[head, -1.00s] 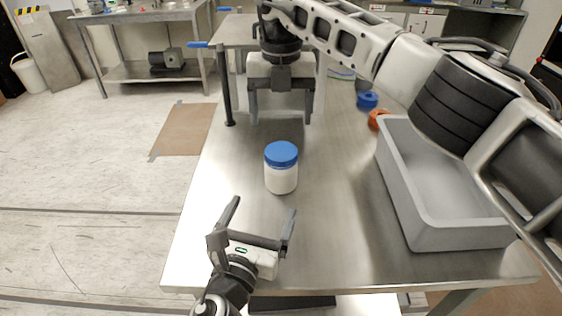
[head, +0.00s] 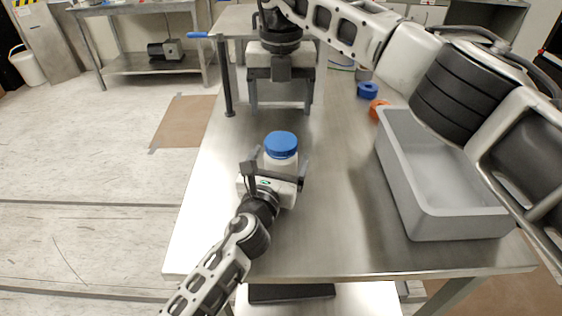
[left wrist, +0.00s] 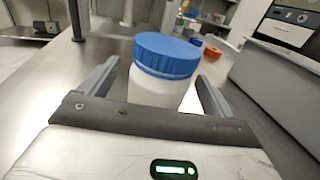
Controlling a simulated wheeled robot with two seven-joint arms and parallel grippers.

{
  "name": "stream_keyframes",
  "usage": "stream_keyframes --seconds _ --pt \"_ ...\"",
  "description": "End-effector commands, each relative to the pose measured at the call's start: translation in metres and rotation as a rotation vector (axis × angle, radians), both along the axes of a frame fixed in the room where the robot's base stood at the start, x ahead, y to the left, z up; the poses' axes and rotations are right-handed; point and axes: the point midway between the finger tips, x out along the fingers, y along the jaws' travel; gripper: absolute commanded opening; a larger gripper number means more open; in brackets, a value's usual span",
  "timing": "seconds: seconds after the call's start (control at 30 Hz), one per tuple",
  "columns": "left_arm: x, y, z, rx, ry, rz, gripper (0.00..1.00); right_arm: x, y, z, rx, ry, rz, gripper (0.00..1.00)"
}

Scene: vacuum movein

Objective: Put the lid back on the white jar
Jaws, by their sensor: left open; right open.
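The white jar (head: 281,160) stands upright on the steel table with the blue lid (head: 281,144) on its top. In the left wrist view the jar (left wrist: 158,91) and lid (left wrist: 167,54) are straight ahead. My left gripper (head: 281,157) is open, low at the jar, with one finger on each side of it. In the left wrist view gaps show between the fingers and the jar, so it does not grip it. My right gripper (head: 280,110) is open and empty, pointing down beyond the jar. The jar's lower part is hidden by my left gripper.
A grey bin (head: 440,222) stands on the table (head: 340,235) at the right. A blue ring-like object (head: 367,90) and an orange one (head: 378,108) lie behind it. The table's front is clear.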

Motion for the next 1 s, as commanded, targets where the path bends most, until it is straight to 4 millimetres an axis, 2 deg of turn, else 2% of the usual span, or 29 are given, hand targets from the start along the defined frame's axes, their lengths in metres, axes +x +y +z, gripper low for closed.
stream_keyframes --seconds 0.1,0.23,0.63,0.67,0.93,0.97,1.0 --pt "0.018 -0.005 0.001 -0.001 -0.001 0.001 0.89 0.0 0.0 0.0 0.0 0.0 0.0 0.79" --pt "0.029 -0.008 0.0 -0.001 -0.001 0.0 0.89 0.0 0.0 0.0 0.0 0.0 0.0 0.79" --pt "0.034 -0.01 0.0 0.0 0.0 -0.001 0.89 0.0 0.0 0.0 0.0 0.0 0.0 0.79" --pt "0.034 -0.01 0.0 0.0 0.0 -0.001 0.83 0.0 0.0 0.0 0.0 0.0 0.0 0.79" --pt "0.034 -0.01 0.0 0.0 0.0 -0.001 0.08 0.0 0.0 0.0 0.0 0.0 0.002 0.79" --pt "0.034 -0.01 0.0 0.0 0.001 -0.001 0.0 0.0 0.0 0.0 0.0 0.0 0.006 0.79" --pt "0.034 -0.01 0.0 0.0 0.001 -0.001 0.0 0.0 0.0 0.0 0.0 0.0 0.019 0.79"
